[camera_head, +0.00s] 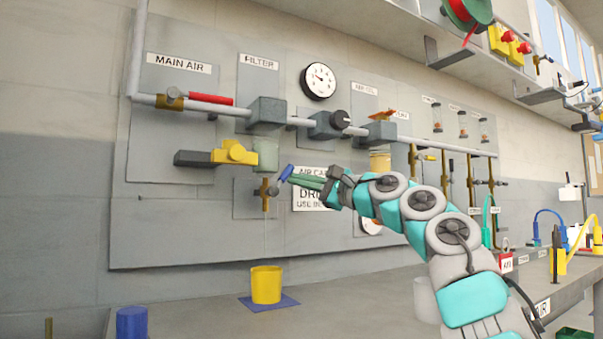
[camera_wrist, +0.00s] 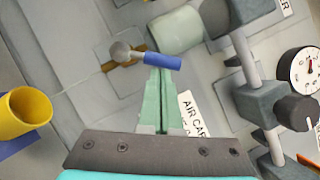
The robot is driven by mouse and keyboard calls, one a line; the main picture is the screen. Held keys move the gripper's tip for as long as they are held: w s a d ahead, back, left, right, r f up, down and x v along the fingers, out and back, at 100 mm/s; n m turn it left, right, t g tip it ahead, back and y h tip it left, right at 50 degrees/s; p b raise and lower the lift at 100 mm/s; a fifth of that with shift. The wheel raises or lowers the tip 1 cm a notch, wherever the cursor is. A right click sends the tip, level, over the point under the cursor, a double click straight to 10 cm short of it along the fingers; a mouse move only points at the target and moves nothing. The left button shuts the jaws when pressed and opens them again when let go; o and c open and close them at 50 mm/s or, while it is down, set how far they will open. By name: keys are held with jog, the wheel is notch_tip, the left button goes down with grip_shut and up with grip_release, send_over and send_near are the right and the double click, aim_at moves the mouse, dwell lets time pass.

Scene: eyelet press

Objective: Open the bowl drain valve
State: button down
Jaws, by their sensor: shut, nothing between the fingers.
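The bowl drain valve (camera_head: 265,194) is a small brass body with a grey hub, below the pale green filter bowl (camera_head: 266,154) on the wall panel. Its blue lever (camera_head: 286,173) slants up and to the right from the hub. In the wrist view the lever (camera_wrist: 163,61) lies across the tips of my gripper (camera_wrist: 158,71). The green fingers of my gripper (camera_head: 291,179) are shut with nothing between them. Their tips are at the lever, touching or very close; I cannot tell which.
A yellow cup (camera_head: 266,285) stands on a blue mat (camera_head: 286,303) on the bench below the valve. A yellow block valve (camera_head: 234,153) with a dark grey end is left of the bowl. A pipe with a red lever (camera_head: 210,99) runs above.

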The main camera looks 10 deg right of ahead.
aim_at(277, 167)
jog(key=shift+s+a+r+n+g+p, duration=0.1)
jog(key=shift+a+r+n+g+p, duration=0.2)
jog(key=shift+n+p, duration=0.35)
jog(key=shift+s+a+r+n+g+p, duration=0.1)
jog(key=shift+r+n+g+p, duration=0.35)
jog(key=shift+n, duration=0.3)
jog(key=shift+s+a+r+n+g+p, duration=0.1)
jog(key=shift+a+r+n+g+p, duration=0.15)
jog(key=shift+n+p, duration=0.4)
jog(key=shift+a+r, duration=0.3)
jog(key=shift+a, duration=0.15)
jog(key=shift+s+a+r+p, duration=0.1)
jog(key=shift+a+p, duration=0.05)
jog(key=shift+p, duration=0.15)
